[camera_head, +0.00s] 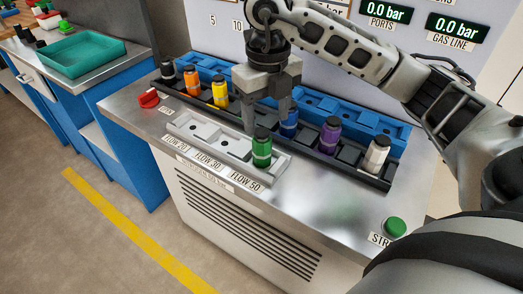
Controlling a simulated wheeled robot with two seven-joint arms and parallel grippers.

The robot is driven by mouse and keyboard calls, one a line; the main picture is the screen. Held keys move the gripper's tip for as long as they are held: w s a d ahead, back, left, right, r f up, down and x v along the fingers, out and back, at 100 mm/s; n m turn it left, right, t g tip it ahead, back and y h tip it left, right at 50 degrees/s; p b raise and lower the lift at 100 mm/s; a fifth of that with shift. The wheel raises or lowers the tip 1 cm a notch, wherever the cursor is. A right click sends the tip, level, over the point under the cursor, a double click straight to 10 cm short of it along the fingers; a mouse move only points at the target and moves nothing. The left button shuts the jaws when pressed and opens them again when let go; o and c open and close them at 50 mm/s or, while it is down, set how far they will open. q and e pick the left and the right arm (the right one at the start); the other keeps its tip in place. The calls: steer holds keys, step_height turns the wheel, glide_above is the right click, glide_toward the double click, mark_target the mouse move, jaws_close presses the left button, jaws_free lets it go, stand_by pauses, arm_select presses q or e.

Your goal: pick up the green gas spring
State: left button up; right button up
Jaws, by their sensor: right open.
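The green gas spring (261,148) is a short upright cylinder with a dark cap. It stands in the right end of the light grey tray (203,144), near the label FLOW 50. My right gripper (268,115) points down from above, just behind and above the green gas spring. Its fingers are apart, with one to the left of the spring's cap and one near the blue gas spring (289,124). Nothing is clearly held between them. My left gripper is out of view.
A dark rack behind holds black, orange (191,80), yellow (219,92), blue, purple (329,136) and white (375,154) springs. A blue rail (350,122) runs behind it. A green button (394,227) sits at the front right. The metal counter before it is clear.

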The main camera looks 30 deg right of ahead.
mark_target(263, 132)
steer(key=shift+w+a+f+p, duration=0.1)
steer(key=shift+a+f+p, duration=0.1)
steer(key=shift+f, duration=1.5)
steer(key=shift+w+a+f+p, duration=0.1)
steer(key=shift+a+f+p, duration=0.1)
steer(key=shift+f, duration=1.45)
steer(key=c, duration=1.3)
jaws_close()
steer(key=shift+r, duration=0.2)
